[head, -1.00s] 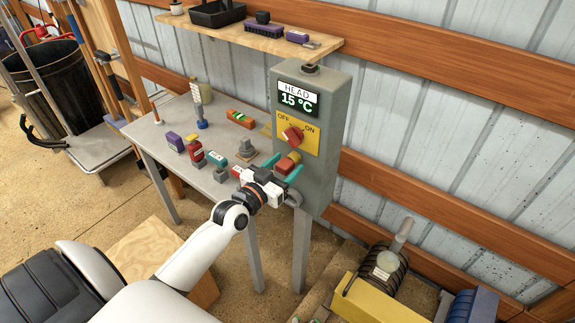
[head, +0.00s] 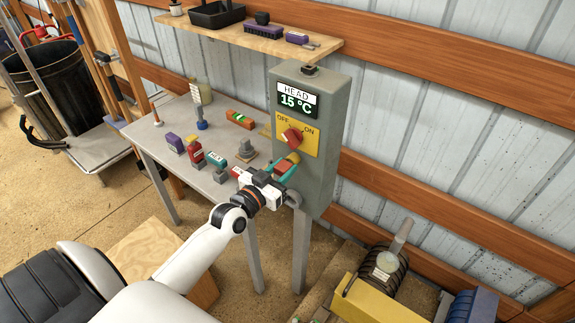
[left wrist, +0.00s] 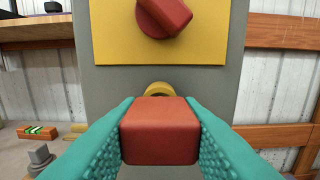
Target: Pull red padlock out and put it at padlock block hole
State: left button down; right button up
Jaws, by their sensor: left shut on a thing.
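The red padlock (left wrist: 159,131) sits at the front of the grey control box, just below the yellow OFF/ON panel (left wrist: 160,30). In the left wrist view a yellow ring (left wrist: 159,88) shows behind its top. My left gripper (head: 283,168), with teal fingers, is shut on the padlock, one finger on each side. In the head view the padlock (head: 284,165) is partly hidden by the fingers. I cannot make out the padlock block hole for certain; several small blocks stand on the grey table. My right gripper is not in view.
The control box (head: 340,110) has a red knob (head: 292,136) and a 15 °C display. A wooden shelf hangs above.

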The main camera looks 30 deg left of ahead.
aim_at(279, 174)
pick_arm(q)
jog(key=shift+s, duration=0.15)
jog(key=shift+s, duration=0.3)
jog(key=c, duration=1.6)
grip_release()
grip_shut()
jog(key=shift+s+a+p, duration=0.2)
jog(key=shift+s+p, duration=0.45)
jog(key=shift+s, duration=1.35)
